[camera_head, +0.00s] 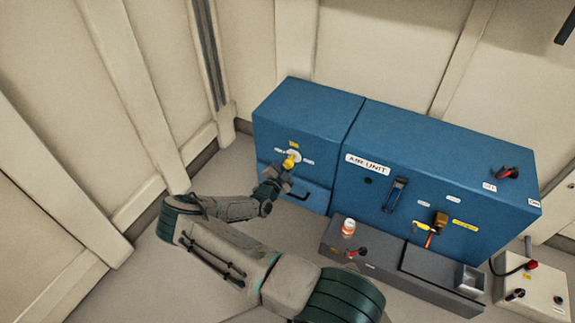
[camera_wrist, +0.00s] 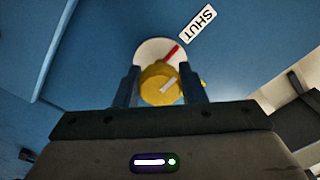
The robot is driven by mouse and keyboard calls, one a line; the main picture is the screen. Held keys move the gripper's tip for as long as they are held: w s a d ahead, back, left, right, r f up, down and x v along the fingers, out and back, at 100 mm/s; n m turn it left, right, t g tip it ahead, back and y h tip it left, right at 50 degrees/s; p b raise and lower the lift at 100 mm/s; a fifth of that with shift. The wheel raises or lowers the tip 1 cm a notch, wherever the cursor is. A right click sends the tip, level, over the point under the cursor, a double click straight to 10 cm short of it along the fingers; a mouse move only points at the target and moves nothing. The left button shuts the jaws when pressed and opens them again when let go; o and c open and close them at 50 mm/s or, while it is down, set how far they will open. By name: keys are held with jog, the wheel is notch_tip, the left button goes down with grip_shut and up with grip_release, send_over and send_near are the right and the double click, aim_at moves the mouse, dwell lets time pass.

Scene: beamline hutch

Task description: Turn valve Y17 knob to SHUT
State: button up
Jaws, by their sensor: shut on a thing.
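The valve knob is yellow (camera_wrist: 160,84) and sits on a round white plate with a red mark (camera_wrist: 171,52) on the front of a blue cabinet. A white pointer line on the knob slants toward the upper right, roughly in line with the red mark, which lies toward the SHUT label (camera_wrist: 198,25). My gripper (camera_wrist: 165,88) has one finger on each side of the knob and is shut on it. In the head view the knob (camera_head: 289,162) shows just beyond my gripper (camera_head: 280,172). A small yellow tag (camera_head: 294,144) sits above it; its text is too small to read.
Right of it stands the blue AIR UNIT cabinet (camera_head: 440,165) with a handle (camera_head: 396,194) and a red-black switch (camera_head: 507,173). A beige box (camera_head: 533,290) stands at the lower right.

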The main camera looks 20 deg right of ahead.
jog(key=o, duration=1)
jog(key=p+v, duration=0.3)
jog(key=v, duration=1.1)
jog(key=shift+d, duration=0.1)
